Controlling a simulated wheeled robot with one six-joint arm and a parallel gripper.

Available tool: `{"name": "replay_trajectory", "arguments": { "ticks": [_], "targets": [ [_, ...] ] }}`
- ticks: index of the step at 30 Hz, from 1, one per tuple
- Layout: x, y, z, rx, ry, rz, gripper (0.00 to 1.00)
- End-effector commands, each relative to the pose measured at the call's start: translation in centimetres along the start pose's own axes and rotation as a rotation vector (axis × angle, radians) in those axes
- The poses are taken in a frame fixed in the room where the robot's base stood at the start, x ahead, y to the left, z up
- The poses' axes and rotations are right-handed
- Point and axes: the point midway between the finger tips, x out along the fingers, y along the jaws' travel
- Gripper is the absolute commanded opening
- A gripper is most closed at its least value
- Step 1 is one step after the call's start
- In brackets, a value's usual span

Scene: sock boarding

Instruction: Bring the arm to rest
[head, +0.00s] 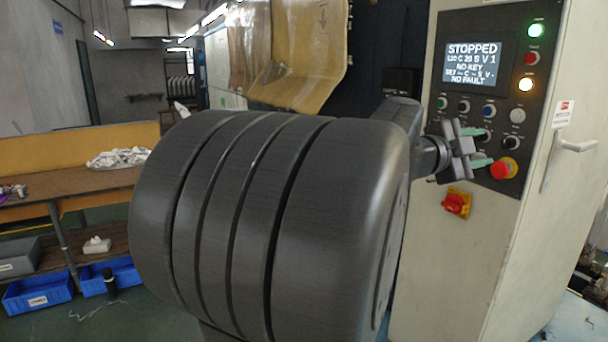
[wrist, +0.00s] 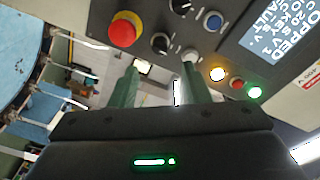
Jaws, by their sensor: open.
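My gripper (head: 483,145) is at the right of the head view, in front of the machine's control panel (head: 458,97). Its two green-tipped fingers are apart with nothing between them. In the wrist view the fingers of my gripper (wrist: 160,88) also stand apart and empty. The red emergency button (head: 504,168) is just beside the lower finger in the head view; whether they touch cannot be told. The panel screen (head: 473,63) reads STOPPED, NO KEY, NO FAULT. My large dark arm link fills the middle of the head view and hides much behind it.
A red rotary switch (head: 456,204) on a yellow plate sits below the panel. A door handle (head: 574,146) sticks out at the right. A wooden bench (head: 60,187) with white cloth (head: 118,157) stands at the left, with blue bins (head: 38,291) underneath.

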Motion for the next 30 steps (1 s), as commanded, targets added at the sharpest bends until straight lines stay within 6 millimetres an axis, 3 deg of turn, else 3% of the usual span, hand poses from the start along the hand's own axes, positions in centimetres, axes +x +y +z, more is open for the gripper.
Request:
{"name": "replay_trajectory", "arguments": {
  "ticks": [3, 10, 30],
  "targets": [
    [-2.3, 0.0, 0.1, 0.003, -0.002, -0.003, 0.43],
    [-4.8, 0.0, 0.1, 0.001, -0.001, -0.001, 0.43],
    [-5.4, 0.6, 0.6, -0.007, -0.007, -0.004, 0.43]
  ]
}}
